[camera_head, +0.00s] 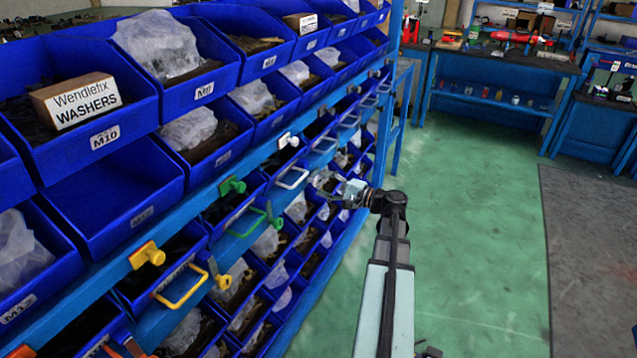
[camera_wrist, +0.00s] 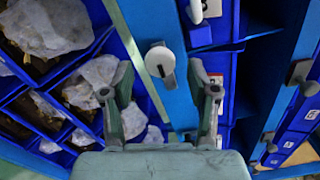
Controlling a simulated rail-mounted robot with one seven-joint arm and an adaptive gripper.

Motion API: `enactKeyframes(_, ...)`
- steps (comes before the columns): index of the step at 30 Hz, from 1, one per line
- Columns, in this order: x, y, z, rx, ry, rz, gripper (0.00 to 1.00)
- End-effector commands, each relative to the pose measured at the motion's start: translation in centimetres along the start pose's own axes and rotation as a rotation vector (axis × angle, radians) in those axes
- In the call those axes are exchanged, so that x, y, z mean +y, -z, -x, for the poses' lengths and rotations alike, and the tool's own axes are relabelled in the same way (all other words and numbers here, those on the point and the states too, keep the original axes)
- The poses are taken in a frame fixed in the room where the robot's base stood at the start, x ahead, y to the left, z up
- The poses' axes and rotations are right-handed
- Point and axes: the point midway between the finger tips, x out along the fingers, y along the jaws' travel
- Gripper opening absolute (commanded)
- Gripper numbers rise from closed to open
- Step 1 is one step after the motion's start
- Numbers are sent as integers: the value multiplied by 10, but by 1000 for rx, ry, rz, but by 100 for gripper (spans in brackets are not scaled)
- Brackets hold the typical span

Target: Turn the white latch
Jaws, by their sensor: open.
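A pale, rounded latch (camera_wrist: 160,62) with a short tab sits on a blue rail in the wrist view, ahead of and between my fingers, apart from them. My gripper (camera_wrist: 161,100) is open and empty, with one finger on each side. In the head view my gripper (camera_head: 326,182) is at the rack front, beside a white pull handle (camera_head: 292,178); it hides what lies directly behind it. A white latch block (camera_head: 288,140) sits on the rail above that handle.
Yellow (camera_head: 148,255) and green (camera_head: 232,186) latches stand nearer along the rail, with grey ones farther along. Blue bins (camera_head: 110,150) with bags and boxes fill the rack. Grey knobs (camera_wrist: 300,72) show right in the wrist view. Green floor (camera_head: 480,220) is open to the right.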

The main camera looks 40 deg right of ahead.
Motion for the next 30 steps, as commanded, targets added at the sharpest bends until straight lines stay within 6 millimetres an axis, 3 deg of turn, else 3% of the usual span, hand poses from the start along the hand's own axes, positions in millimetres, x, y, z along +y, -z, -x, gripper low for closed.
enactKeyframes(6,0,0,45,4,1,0,59)
enactKeyframes(13,0,0,79,2,1,0,59)
enactKeyframes(19,0,0,90,0,0,0,59)
enactKeyframes(30,0,0,91,0,0,0,59)
